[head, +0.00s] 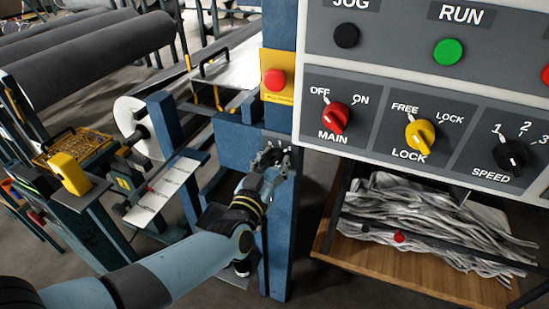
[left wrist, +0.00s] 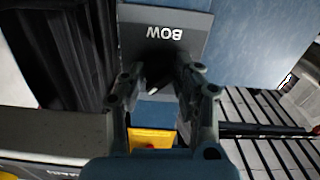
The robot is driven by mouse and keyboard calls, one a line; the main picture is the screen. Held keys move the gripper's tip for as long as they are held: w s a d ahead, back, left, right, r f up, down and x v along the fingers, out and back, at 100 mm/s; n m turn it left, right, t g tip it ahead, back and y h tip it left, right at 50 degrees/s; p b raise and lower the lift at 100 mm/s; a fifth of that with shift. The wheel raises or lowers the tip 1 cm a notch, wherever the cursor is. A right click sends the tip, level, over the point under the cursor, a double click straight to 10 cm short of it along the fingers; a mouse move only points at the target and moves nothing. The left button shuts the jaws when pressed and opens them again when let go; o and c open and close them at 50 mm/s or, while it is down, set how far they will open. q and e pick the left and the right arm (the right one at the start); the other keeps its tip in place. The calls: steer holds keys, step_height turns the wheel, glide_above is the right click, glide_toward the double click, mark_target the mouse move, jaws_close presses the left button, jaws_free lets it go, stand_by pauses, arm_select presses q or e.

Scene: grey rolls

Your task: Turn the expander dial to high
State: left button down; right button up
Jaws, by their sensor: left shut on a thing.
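A grey plate (left wrist: 195,22) marked BOW, upside down in the left wrist view, is fixed to blue metalwork. A small dark dial (left wrist: 158,68) sits on it, with a pale pointer mark beside it. No label with the word expander is readable. My left gripper (left wrist: 158,82) has its fingers around the dial, one on each side, shut on it. In the head view my left gripper (head: 272,160) reaches the blue post below the red stop button and hides the dial. The dial's setting cannot be read. My right gripper is not in view.
A control panel (head: 380,85) stands close to the right, with a red MAIN knob (head: 336,117), a yellow LOCK knob (head: 420,135) and a black SPEED knob (head: 511,153). A red stop button (head: 275,79) is above my gripper. Large grey rolls (head: 95,60) lie to the left.

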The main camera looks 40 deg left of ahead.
arm_select(q)
steer(key=shift+s+f+m, duration=0.1)
steer(key=shift+f+m, duration=0.05)
steer(key=shift+m, duration=0.35)
steer(key=c, duration=1)
jaws_free()
steer(key=shift+o, duration=0.2)
steer(key=shift+s, duration=0.2)
steer(key=v, duration=1.1)
steer(key=shift+s+d, duration=0.2)
steer(key=shift+s, duration=0.05)
